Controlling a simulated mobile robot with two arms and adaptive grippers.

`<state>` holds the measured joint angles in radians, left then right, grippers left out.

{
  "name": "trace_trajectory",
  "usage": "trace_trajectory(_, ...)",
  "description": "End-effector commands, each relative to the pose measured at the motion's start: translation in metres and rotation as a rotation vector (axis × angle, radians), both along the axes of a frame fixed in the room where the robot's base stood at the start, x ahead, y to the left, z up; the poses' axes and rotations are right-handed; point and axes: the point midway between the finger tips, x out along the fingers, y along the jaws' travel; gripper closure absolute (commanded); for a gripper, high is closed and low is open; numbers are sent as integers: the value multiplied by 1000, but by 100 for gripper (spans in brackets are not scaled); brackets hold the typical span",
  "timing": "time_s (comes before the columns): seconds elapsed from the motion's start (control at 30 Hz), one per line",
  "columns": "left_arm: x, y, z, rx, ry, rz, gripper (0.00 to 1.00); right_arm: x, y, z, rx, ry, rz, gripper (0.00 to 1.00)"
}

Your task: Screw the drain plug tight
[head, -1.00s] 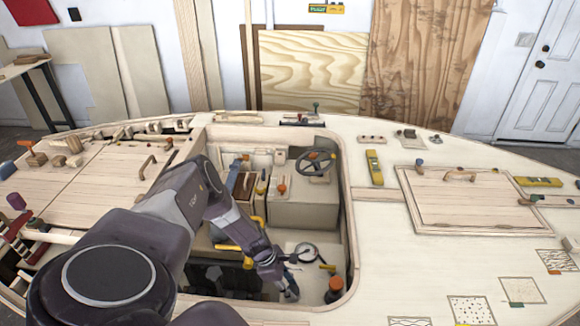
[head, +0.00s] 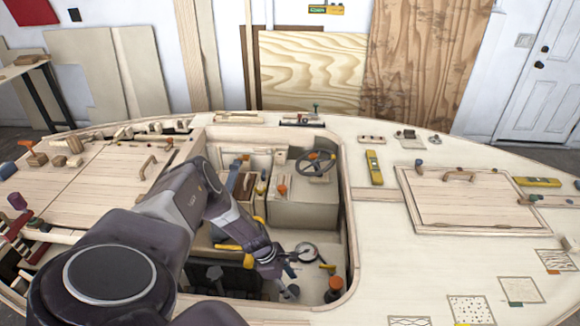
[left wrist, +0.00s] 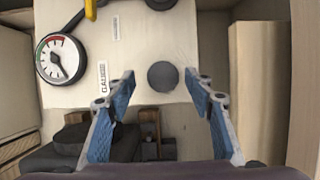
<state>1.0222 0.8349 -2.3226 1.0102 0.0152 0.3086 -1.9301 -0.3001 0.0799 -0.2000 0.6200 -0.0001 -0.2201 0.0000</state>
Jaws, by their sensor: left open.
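A dark grey round knob, which I take to be the drain plug (left wrist: 163,77), sits on the pale floor of the hull. In the left wrist view it lies between and beyond the fingertips of my left gripper (left wrist: 160,74). A gap shows on each side of it. In the head view the left gripper (head: 282,279) reaches down into the cockpit opening, and the small grey plug top (head: 293,290) shows beside its fingers. The left gripper is open and empty, its blue pads apart. The plug's thread and underside are hidden. My right gripper is in neither view.
A round gauge (left wrist: 61,59) lies left of the plug, near a "GAUGE" label. A dark container with an orange top (head: 335,286) stands close on the right. A steering wheel console (head: 305,205) is behind. The opening's wooden rim (head: 347,230) encloses the space.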

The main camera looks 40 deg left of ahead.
Motion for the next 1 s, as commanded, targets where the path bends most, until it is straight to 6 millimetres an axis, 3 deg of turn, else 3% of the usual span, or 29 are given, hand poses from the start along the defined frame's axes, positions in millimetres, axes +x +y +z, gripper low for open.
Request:
trace_trajectory(0.2,-2,0,1,-1,3,-2,52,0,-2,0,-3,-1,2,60)
trace_trajectory(0.37,-6,5,14,-1,3,-2,52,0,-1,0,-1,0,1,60)
trace_trajectory(0.7,-18,21,67,-2,-1,0,52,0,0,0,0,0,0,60)
trace_trajectory(1.0,-27,31,100,-2,-1,0,52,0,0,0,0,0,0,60)
